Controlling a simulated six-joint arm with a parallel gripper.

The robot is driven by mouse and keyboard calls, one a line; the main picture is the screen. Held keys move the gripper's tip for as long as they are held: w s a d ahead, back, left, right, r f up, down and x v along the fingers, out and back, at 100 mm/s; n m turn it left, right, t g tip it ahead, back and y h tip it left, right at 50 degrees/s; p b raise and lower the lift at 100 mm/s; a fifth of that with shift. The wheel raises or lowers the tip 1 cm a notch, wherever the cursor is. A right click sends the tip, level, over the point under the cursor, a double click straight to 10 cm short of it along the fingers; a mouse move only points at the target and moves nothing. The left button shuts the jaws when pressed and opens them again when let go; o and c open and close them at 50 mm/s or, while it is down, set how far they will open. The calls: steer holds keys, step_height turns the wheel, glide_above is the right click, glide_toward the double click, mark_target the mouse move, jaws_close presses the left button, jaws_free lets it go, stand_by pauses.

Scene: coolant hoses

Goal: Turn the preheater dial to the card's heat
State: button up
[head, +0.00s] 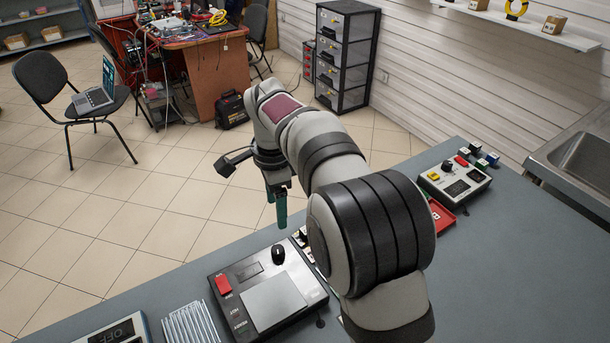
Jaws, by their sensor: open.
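A dark grey box with a bare metal plate, which looks like the preheater (236,270), stands on the bench front. A black dial (278,254) stands upright near its back edge, and a red switch (223,285) sits at its left. The dial's pointer and scale are too small to read. My gripper (277,212), with teal fingers, hangs above and behind the dial, apart from it. It is open, with no object visible in it. I cannot make out a card with a heat setting; my arm hides part of the bench right of the box.
A device with a dark panel reading OFF (124,328) and a ribbed metal piece (190,322) lie left of the box. A second control box (455,183) and a red tray (441,216) are at right. Small dark items stand close to the dial's right. The bench's right front is clear.

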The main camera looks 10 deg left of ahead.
mark_target(277, 249)
steer(key=f, duration=1)
steer(key=w+a+f, duration=0.1)
steer(key=f, duration=0.5)
steer(key=shift+a+f, duration=0.1)
jaws_close()
